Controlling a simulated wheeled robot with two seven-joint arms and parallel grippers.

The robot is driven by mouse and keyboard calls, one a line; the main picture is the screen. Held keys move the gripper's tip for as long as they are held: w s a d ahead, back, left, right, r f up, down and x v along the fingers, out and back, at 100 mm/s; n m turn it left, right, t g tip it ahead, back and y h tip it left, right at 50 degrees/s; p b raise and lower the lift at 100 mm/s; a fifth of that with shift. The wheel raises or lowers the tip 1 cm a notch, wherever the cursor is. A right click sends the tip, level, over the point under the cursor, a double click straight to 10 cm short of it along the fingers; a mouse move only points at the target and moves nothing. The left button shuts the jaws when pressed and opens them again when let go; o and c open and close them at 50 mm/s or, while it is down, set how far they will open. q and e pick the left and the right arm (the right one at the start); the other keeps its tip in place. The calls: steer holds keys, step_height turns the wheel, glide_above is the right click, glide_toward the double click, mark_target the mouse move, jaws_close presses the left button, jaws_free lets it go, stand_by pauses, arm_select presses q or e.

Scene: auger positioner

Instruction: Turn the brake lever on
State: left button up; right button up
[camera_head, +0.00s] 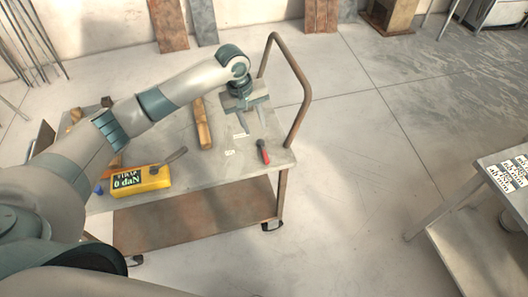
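My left gripper (252,126) hangs over the right part of a wheeled cart (220,175), with its fingers pointing down. The fingers look apart, with nothing seen between them. A small red-and-black handle (263,151) lies on the cart top, just below the gripper in the picture and apart from it. A yellow box (141,181) with a dark display reading "0 daN" sits at the cart's front left. A grey lever-like piece (172,157) shows at its upper right edge. I cannot tell which part is the brake lever. My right gripper is not in view.
A bent brown push handle (304,95) rises at the cart's right end. A metal table (470,190) with printed labels stands at the right. The floor between is clear.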

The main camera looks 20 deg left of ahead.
mark_target(265, 155)
arm_select(q)
steer(key=d+f+p, duration=0.1)
steer(key=f, duration=0.4)
steer(key=w+f+p, duration=0.1)
steer(key=f, duration=0.5)
steer(key=d+f+p, duration=0.1)
steer(key=f, duration=0.4)
steer(key=shift+w+d+f, duration=0.3)
steer(key=shift+w, duration=0.1)
jaws_close()
